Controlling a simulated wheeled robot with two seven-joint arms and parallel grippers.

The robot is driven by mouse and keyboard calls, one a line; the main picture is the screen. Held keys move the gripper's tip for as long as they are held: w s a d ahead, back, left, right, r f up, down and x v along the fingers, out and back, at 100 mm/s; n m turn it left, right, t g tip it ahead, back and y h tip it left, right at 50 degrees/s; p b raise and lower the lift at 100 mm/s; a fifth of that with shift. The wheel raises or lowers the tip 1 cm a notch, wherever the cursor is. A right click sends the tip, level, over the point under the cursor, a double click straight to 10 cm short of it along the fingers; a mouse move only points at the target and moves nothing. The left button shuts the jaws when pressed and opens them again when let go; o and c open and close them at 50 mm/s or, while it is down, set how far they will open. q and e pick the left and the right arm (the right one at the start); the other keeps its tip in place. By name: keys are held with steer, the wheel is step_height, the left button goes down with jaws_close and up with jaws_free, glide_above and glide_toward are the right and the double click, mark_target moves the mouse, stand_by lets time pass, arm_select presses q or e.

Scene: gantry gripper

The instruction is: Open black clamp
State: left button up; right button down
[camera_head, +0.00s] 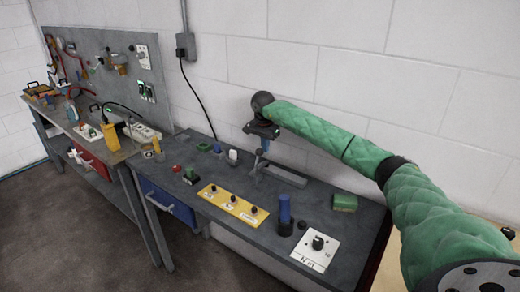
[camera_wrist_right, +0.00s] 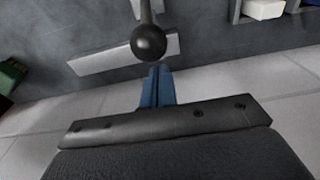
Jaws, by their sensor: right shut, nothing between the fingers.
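The black clamp (camera_head: 258,166) stands at the back of the grey workbench, beside a flat grey metal bar. In the right wrist view its dark round knob (camera_wrist_right: 149,42) sits on a rod that runs to the top edge. My right gripper (camera_head: 265,145) is just above the clamp in the head view. Its blue fingers (camera_wrist_right: 157,84) are shut and empty, and in the wrist view their tips appear just below the knob. I cannot tell whether they touch it. My left gripper is not in view.
The grey bar (camera_head: 284,175) lies right of the clamp. A white wall is close behind.

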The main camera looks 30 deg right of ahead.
stand_by(0.4)
glide_above(255, 168)
steer(key=shift+f, duration=0.4)
steer(key=shift+w+d+r, duration=0.15)
steer(key=shift+d+r, duration=0.1)
steer(key=shift+r, duration=0.3)
steer(key=shift+w+d+r, duration=0.1)
steer(key=shift+d+r, duration=0.1)
steer(key=shift+r, duration=0.35)
step_height(255, 168, up, 7)
steer(key=p, duration=0.2)
steer(key=shift+s+a, duration=0.15)
steer(key=shift+a, duration=0.2)
steer(key=shift+f, duration=0.1)
stand_by(0.7)
